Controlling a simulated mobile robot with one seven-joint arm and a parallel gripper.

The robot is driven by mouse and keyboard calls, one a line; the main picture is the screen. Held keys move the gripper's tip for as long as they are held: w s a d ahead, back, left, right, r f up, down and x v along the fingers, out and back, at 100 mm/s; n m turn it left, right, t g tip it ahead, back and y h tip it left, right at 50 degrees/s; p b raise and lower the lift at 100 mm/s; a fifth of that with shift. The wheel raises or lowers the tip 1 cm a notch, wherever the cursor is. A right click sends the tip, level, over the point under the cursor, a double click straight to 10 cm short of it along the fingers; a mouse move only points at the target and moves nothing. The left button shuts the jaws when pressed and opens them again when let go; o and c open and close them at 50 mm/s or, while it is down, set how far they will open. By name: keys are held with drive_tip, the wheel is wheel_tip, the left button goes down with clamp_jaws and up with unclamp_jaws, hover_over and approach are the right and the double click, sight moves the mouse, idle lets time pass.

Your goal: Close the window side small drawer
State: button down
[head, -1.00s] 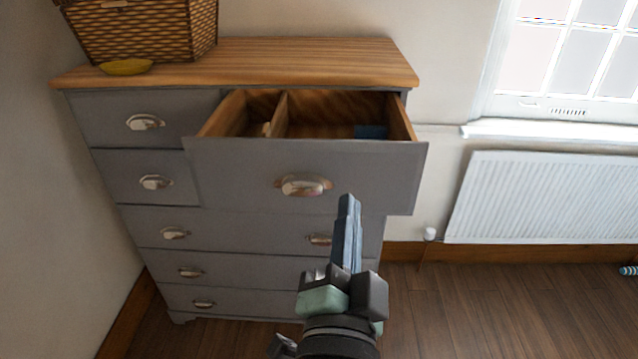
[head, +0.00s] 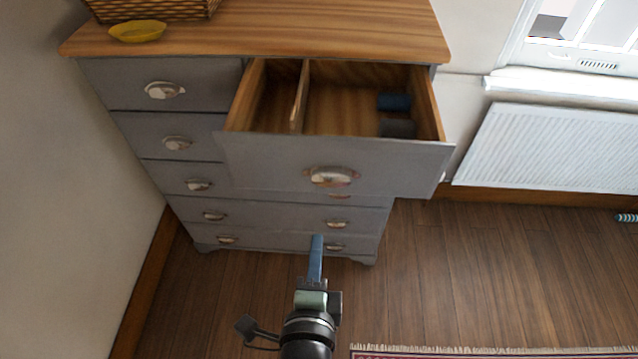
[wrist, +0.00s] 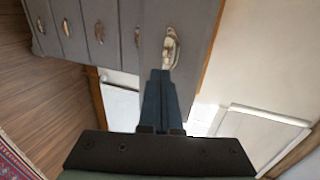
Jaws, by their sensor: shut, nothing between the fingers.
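The window side small drawer (head: 270,158) is the top right drawer of a grey chest, on the side near the window. It stands well open, with a metal cup handle (head: 331,176) on its front. Inside are a wooden divider and a dark blue item (head: 394,102) with a dark grey one in front of it. My gripper (head: 317,240) is shut and empty, in front of the chest and below the drawer front in the head view. In the wrist view my gripper (wrist: 162,75) points at the chest, its tips just below a handle (wrist: 171,48) in the picture; contact cannot be told.
The chest's wooden top (head: 290,28) holds a yellow dish (head: 138,31) and a wicker basket (head: 150,9). A white radiator (head: 555,150) is under the window at right. A fringed rug (head: 480,352) lies on the floor at the bottom.

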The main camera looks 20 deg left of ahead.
sight(322, 186)
drive_tip(key=p+x, duration=0.1)
drive_tip(key=x, duration=0.3)
drive_tip(key=p+x, duration=0.1)
drive_tip(key=x, duration=0.3)
drive_tip(key=r+p+x, duration=0.1)
drive_tip(key=x, duration=0.3)
drive_tip(key=shift+w+a, duration=0.1)
drive_tip(key=shift+w, duration=0.15)
